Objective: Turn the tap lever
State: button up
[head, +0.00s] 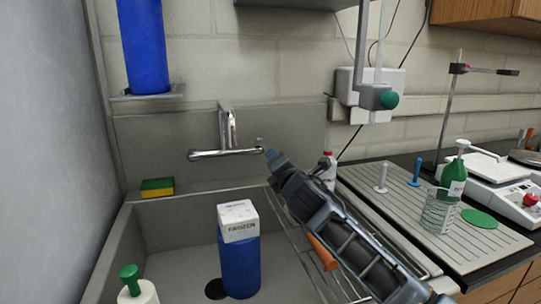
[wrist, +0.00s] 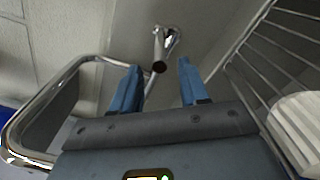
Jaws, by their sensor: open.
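Curved chrome tubing of the tap (wrist: 75,66) shows on the left.
The sink holds a blue cylinder (head: 239,268) with a white box (head: 238,221) on top. A sponge (head: 157,187) lies on the left ledge. A white bottle (head: 328,172) stands behind my arm. A wire rack (wrist: 275,50) is close on the right.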

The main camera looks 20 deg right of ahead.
aim_at(265, 148)
jog(key=w+b, duration=0.1)
jog(key=w, duration=0.1)
jog(key=w+b, duration=0.4)
jog(key=shift+f, duration=0.25)
jog(key=shift+w+r+b, duration=0.2)
jog(key=shift+w+b, duration=0.25)
jog(key=shift+w, duration=0.2)
jog(key=shift+c, duration=0.4)
grip_shut()
